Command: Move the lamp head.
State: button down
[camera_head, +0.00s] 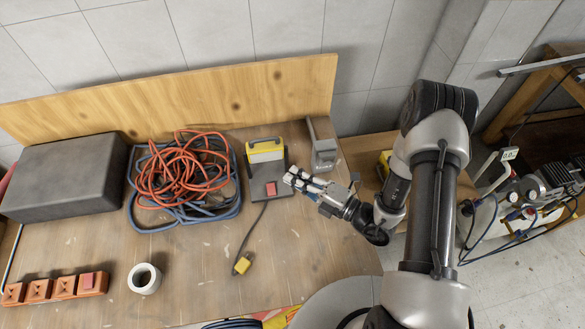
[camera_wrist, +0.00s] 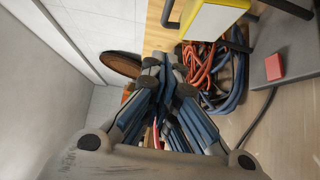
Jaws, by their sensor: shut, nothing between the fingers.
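The lamp head (camera_head: 265,152) is a yellow-framed block with a pale face, standing at the back of a flat grey base with a red button (camera_head: 271,188). A cable runs from the base toward the front of the bench. In the wrist view the lamp head (camera_wrist: 212,28) is at the top, partly cut off, with the red button (camera_wrist: 274,66) to its right. My gripper (camera_head: 291,178) is shut and empty, just right of the base's front part and nearer the camera than the lamp head. In the wrist view my gripper's (camera_wrist: 168,72) fingers meet below the lamp head, apart from it.
A grey case (camera_head: 62,178) is farther left. A grey metal bracket (camera_head: 321,146) stands close right of the lamp. A white tape roll (camera_head: 144,279) lies in front; the bench's front middle is mostly clear.

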send_near(256, 140)
jog(key=s+a, duration=0.3)
jog(key=w, duration=0.1)
jog(key=w+a, duration=0.1)
jog(key=w, duration=0.2)
jog(key=shift+w+a+f+b, duration=0.2)
jog(key=shift+a+f+b, duration=0.1)
jog(key=shift+f, duration=0.05)
jog(key=shift+w+a+r+m+h+p, duration=0.15)
jog(key=shift+w+r+m+h+p, duration=0.3)
jog(key=shift+w+p, duration=0.35)
jog(key=shift+r, duration=0.1)
